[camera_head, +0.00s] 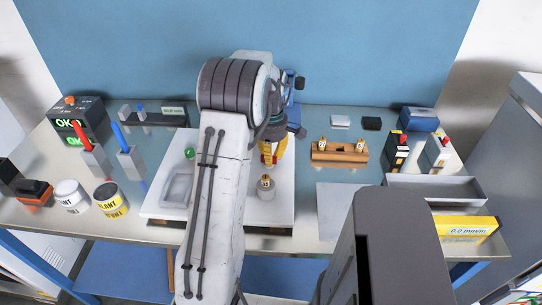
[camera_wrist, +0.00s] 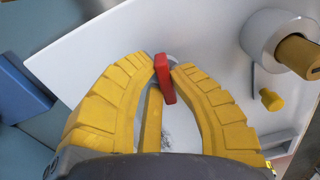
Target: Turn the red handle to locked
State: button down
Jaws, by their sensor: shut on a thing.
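The red handle (camera_wrist: 164,80) shows as a small red bar in the wrist view, above the white board. My gripper (camera_wrist: 162,68) has its two yellow ridged fingers closed in on it from both sides, with the tips at the handle. A yellow bar (camera_wrist: 151,122) lies between the fingers, below the handle; I cannot tell what it belongs to. In the head view my gripper (camera_head: 272,153) is low over the right part of the white board (camera_head: 285,215). There the handle is mostly hidden by my gripper and arm. No lock marking is readable.
A grey cylinder with a brass top (camera_head: 266,188) stands just in front of my gripper. A wooden block with brass pieces (camera_head: 340,153) is to the right. A red-handled grey block (camera_head: 94,160) and a blue-handled one (camera_head: 131,162) stand left. A grey tray (camera_head: 435,190) is at right.

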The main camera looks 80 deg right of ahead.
jog(key=shift+f+n, duration=0.1)
jog(key=shift+n, duration=0.2)
dwell(0.4)
jog(key=c, duration=1.1)
grip_release()
notch_tip(320, 180, up, 12)
jog(key=shift+r, duration=0.1)
dwell(0.3)
